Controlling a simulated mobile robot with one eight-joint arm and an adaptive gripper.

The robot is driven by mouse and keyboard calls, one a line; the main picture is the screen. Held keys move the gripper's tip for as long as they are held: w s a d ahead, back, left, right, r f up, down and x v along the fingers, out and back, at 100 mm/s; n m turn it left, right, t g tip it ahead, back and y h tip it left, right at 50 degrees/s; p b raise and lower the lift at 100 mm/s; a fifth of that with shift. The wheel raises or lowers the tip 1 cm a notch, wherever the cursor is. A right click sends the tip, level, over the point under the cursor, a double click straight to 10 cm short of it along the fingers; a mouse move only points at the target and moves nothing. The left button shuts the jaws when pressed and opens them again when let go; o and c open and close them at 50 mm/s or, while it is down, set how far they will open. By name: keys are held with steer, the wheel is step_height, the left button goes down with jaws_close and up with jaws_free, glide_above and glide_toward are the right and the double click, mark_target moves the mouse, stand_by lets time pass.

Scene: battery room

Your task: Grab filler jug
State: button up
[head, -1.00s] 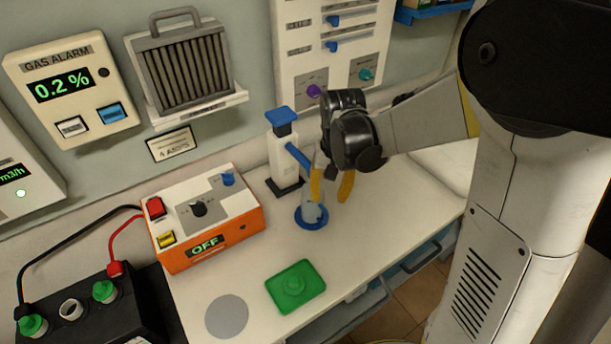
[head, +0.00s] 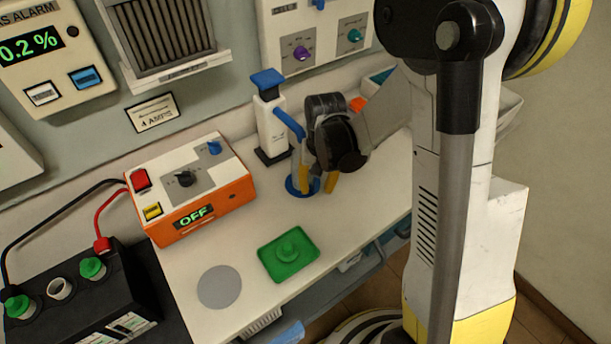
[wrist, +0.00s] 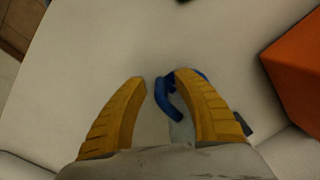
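The filler jug (head: 297,181) appears as a small pale vessel with blue parts on a blue ring, in front of a white, blue-topped dispenser (head: 272,128). My gripper (head: 317,182) is at the jug, its yellow fingers pointing down and partly covering it in the head view. In the wrist view my gripper (wrist: 161,80) has its fingers clearly apart. The jug's curved blue handle (wrist: 164,98) shows in the gap between them. The right finger hides part of the jug's blue rim and pale body. I cannot tell whether either finger touches the jug.
An orange box (head: 195,190) reading OFF stands left of the jug. A green tray (head: 288,257) and a grey disc (head: 219,287) lie on the white counter (head: 355,210) in front. A black battery (head: 75,300) with red and black cables is at the lower left.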

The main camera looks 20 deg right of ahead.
steer(key=shift+c, duration=0.4)
jaws_close()
steer(key=shift+r, duration=0.15)
steer(key=shift+r+p, duration=0.85)
steer(key=shift+r, duration=0.9)
steer(key=s+d, duration=0.1)
steer(key=s, duration=0.4)
steer(key=s+d+p, duration=0.1)
steer(key=s+d, duration=0.1)
steer(key=s, duration=0.4)
steer(key=s+d, duration=0.2)
steer(key=s, duration=0.4)
steer(key=shift+d+f+p, duration=0.15)
steer(key=shift+d+p, duration=0.1)
steer(key=shift+p, duration=0.1)
